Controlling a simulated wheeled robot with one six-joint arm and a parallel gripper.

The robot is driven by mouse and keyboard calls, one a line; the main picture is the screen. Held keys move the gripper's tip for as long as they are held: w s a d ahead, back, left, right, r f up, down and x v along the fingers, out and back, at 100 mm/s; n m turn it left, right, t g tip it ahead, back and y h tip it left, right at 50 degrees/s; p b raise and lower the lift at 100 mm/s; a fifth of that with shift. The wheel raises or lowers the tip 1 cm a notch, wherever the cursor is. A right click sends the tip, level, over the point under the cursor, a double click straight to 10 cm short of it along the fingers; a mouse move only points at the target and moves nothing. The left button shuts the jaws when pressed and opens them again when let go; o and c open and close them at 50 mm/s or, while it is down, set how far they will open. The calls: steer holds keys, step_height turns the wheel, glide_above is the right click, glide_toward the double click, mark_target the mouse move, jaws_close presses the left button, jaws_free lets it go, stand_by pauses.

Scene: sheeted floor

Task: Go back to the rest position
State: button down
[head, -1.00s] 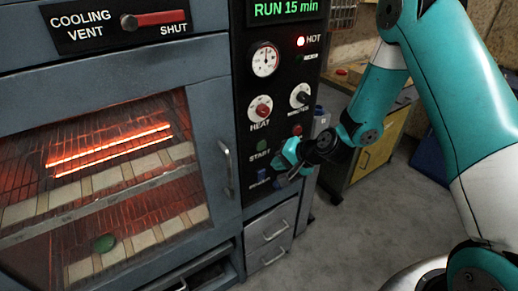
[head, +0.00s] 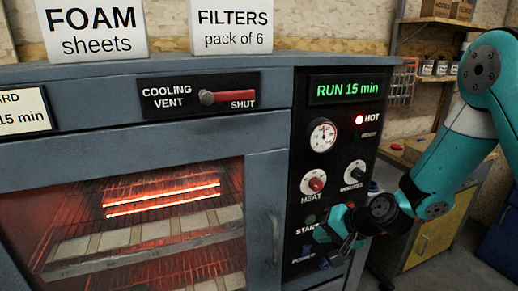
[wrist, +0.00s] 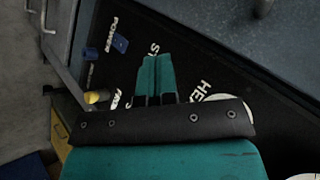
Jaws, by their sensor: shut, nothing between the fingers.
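My gripper (head: 338,238) is at the lower part of the oven's black control panel (head: 327,160) in the head view, in front of the START and POWER area. Its two teal fingers are together and empty in the wrist view (wrist: 156,75), over the START label. They hide part of the panel; whether they touch it I cannot tell. The display (head: 347,88) reads RUN 15 min and the HOT lamp (head: 360,120) glows red. The HEAT knob (head: 314,181) and a dial gauge (head: 322,136) are above the gripper. The blue POWER switch (wrist: 120,43) shows in the wrist view.
The oven's window (head: 60,215) shows glowing red bars above racks. The red cooling vent lever (head: 228,97) points to SHUT. Signs for foam sheets (head: 92,30) and filters (head: 231,27) stand on top. A yellow cabinet (head: 440,230) and shelves stand to the right, with grey floor between.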

steer(key=s+a+r+n+g, duration=0.3)
steer(key=s+a+r+n, duration=0.25)
steer(key=s+r, duration=0.5)
steer(key=s+d+r+n+g+h, duration=0.1)
steer(key=s+r+n, duration=0.2)
steer(key=s, duration=0.5)
steer(key=s+d+r+n+g+h, duration=0.1)
steer(key=s+r+n+g, duration=0.1)
steer(key=s, duration=0.6)
step_height(320, 180, up, 3)
steer(key=shift+d+f+n+h, duration=0.2)
steer(key=shift+n+h, duration=0.2)
steer(key=shift+n, duration=0.35)
steer(key=shift+s, duration=0.1)
